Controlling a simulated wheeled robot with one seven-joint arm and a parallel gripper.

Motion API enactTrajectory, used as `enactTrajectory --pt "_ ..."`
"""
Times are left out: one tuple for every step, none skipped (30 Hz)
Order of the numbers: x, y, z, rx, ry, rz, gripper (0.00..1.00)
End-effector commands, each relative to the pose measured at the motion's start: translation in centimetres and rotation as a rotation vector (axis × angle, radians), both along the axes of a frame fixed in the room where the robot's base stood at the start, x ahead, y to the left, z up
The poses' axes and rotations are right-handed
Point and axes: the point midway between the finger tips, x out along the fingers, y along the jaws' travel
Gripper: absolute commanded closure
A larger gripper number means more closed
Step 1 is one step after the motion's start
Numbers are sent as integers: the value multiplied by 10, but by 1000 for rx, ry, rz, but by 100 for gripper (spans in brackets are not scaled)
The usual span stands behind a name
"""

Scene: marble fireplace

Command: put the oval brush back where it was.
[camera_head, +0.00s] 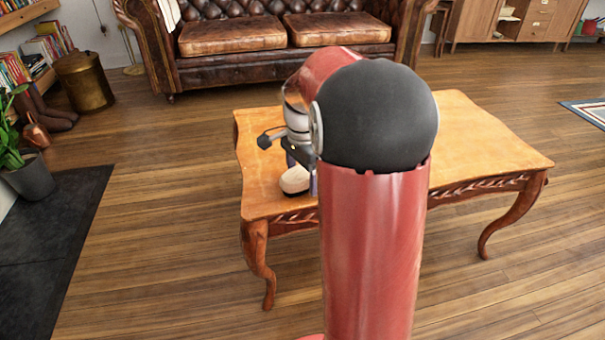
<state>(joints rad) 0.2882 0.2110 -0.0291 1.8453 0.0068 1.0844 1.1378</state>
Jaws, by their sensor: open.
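The oval brush (294,180) shows as a small pale oval thing with a darker underside, low on the left part of the wooden table (470,135), near its front edge. My gripper (302,172) is pointed down right at the brush, with its jaws open. One finger shows behind the brush and the other at its right side. I cannot tell whether the fingers touch it. My own arm hides the middle of the table and part of the gripper.
A brown leather sofa (230,38) stands behind the table. A brass bin (84,82) and a potted plant (30,178) are at the left, by a dark hearth slab (45,240). The table's visible right part is bare. Wooden floor lies open around the table.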

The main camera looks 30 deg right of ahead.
Motion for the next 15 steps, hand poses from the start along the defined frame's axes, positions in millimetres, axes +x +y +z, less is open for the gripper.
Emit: enactTrajectory --pt "0 0 0 0 0 0 26" --pt "0 0 0 0 0 0 26" --pt "0 0 1 0 -1 0 26" --pt "0 0 3 0 -1 0 26" --pt "0 0 5 -1 -1 0 26" --pt "1 0 8 -1 -2 0 26" --pt "1 0 12 -2 -3 0 26" --pt "1 0 17 -2 -3 0 26" --pt "1 0 24 -2 -4 0 26" --pt "1 0 30 -2 -4 0 26" --pt "1 0 36 -2 -4 1 26" --pt "1 0 46 -1 -5 1 26" --pt "1 0 52 -2 -4 1 26" --pt "1 0 60 -1 -5 1 26" --pt "1 0 69 -1 -5 1 26"
